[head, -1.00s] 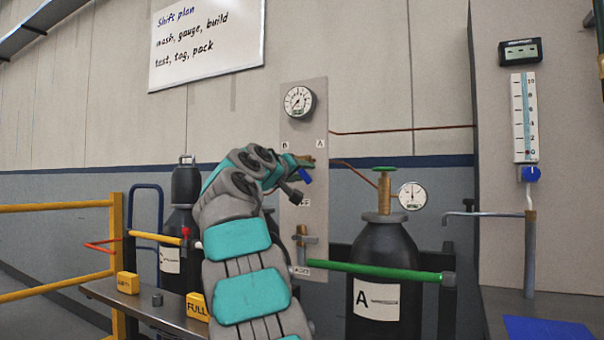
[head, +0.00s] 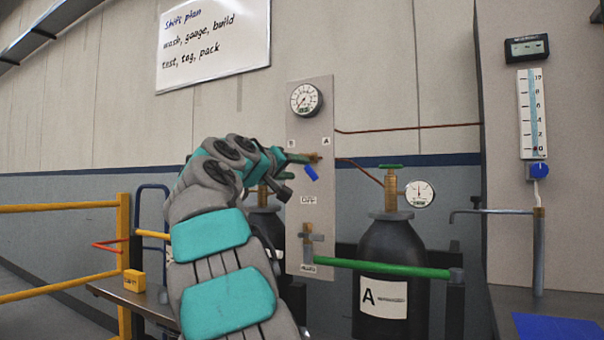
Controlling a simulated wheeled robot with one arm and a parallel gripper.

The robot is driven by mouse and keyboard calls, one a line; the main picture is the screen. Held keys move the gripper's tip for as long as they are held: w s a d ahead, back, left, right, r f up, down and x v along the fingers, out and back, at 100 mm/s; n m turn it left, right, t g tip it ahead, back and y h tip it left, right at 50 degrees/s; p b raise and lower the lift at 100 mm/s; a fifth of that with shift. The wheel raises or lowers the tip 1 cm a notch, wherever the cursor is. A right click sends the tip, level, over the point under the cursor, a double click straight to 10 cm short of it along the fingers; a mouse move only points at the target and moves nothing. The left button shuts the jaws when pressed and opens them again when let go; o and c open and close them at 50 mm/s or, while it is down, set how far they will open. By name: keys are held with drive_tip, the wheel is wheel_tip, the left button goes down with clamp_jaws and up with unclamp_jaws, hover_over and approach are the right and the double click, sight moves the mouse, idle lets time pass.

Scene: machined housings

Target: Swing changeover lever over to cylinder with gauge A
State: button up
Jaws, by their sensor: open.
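The changeover lever has a blue handle (head: 311,172) below a brass valve body (head: 314,157) on the grey panel (head: 318,230). The handle slants down and slightly right. The panel has a B label on the left, an A label (head: 326,141) on the right and OFF below. My gripper (head: 294,173) is open at the panel's left side, just left of the handle; its upper finger overlaps the valve area, and contact cannot be told. The dark cylinder A (head: 386,248) stands right of the panel, with a small round gauge (head: 419,194) beside its brass valve.
A round gauge (head: 306,98) tops the panel. A green bar (head: 380,267) crosses in front of cylinder A. Another dark cylinder (head: 264,221) is partly hidden behind my arm. A yellow rail (head: 60,206) stands at the left, a grey bench (head: 500,300) at the right.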

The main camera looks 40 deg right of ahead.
drive_tip(key=shift+s+a, duration=0.1)
drive_tip(key=shift+a, duration=0.2)
